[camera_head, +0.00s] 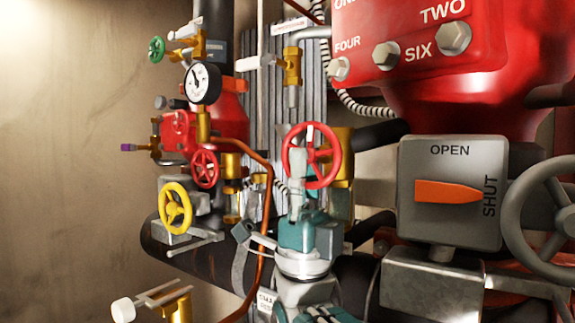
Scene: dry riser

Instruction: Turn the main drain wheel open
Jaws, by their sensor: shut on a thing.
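A red spoked wheel (326,154) stands in the middle of the view, in front of a brass valve body (345,145). My gripper (298,165) reaches up from below, its pale finger across the left part of the red wheel. It is shut on this wheel; the exact contact is partly hidden. My teal and silver wrist is below it. Other wheels are a smaller red one (205,168), a yellow one (175,208), a green one (157,49) and a large grey one (548,222) at right. No readable label shows which is the main drain.
A grey box (470,160) marked OPEN and SHUT has an orange pointer aimed at SHUT. A large red housing (420,45) fills the upper right. A gauge (203,83), a copper pipe (265,190) and a dark pipe (175,258) crowd the left side. The wall at far left is clear.

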